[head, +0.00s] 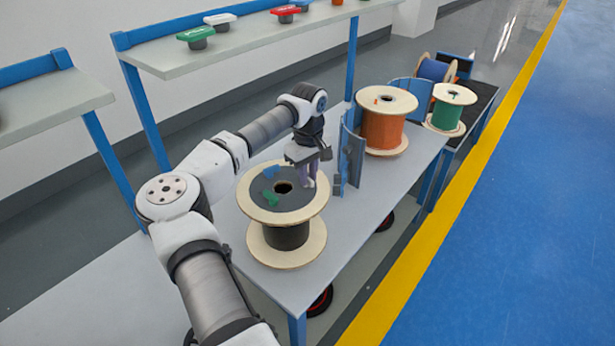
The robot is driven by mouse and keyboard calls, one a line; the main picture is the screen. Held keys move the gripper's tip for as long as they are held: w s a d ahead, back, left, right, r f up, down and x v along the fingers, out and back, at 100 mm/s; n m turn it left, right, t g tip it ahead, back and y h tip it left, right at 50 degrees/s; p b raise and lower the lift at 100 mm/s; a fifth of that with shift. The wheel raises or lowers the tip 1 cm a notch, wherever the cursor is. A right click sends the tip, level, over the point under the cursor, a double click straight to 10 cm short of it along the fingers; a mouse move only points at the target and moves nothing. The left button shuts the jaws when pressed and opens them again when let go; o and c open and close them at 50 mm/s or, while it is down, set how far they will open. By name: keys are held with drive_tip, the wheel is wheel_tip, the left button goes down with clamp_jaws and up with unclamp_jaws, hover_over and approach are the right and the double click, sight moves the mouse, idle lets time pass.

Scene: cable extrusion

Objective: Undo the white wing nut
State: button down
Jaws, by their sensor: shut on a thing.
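My gripper (307,180) points down over the right part of the top of the black cable spool (283,236). Its fingers are shut on a small pale thing, which seems to be the white wing nut. The fingers hide most of it, and I cannot tell whether it still touches the spool. A blue wing nut (271,172) and a green wing nut (270,198) sit on the dark top disc of the spool. The spool stands upright with wooden flanges and a centre hole.
A curved blue-grey panel (350,156) stands just right of my gripper. Orange (386,125) and green (448,113) spools stand beyond it. A shelf (215,55) behind holds coloured knobs, including a white one (220,19). The table (375,186) is clear in front of the panel.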

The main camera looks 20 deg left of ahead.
drive_tip(key=n, duration=0.2)
drive_tip(key=n+b, duration=0.1)
drive_tip(key=n, duration=0.4)
drive_tip(key=shift+w, duration=0.25)
drive_tip(key=n, duration=0.3)
drive_tip(key=n+b, duration=0.1)
drive_tip(key=n, duration=0.2)
drive_tip(key=shift+w+n, duration=0.2)
drive_tip(key=shift+n, duration=0.2)
drive_tip(key=n, duration=0.6)
drive_tip(key=shift+w+a+b, duration=0.15)
drive_tip(key=shift+a+b, duration=0.05)
drive_tip(key=shift+b, duration=0.15)
drive_tip(key=n, duration=0.7)
drive_tip(key=shift+a+b, duration=0.2)
drive_tip(key=shift+b, duration=0.1)
drive_tip(key=c, duration=1.5)
unclamp_jaws()
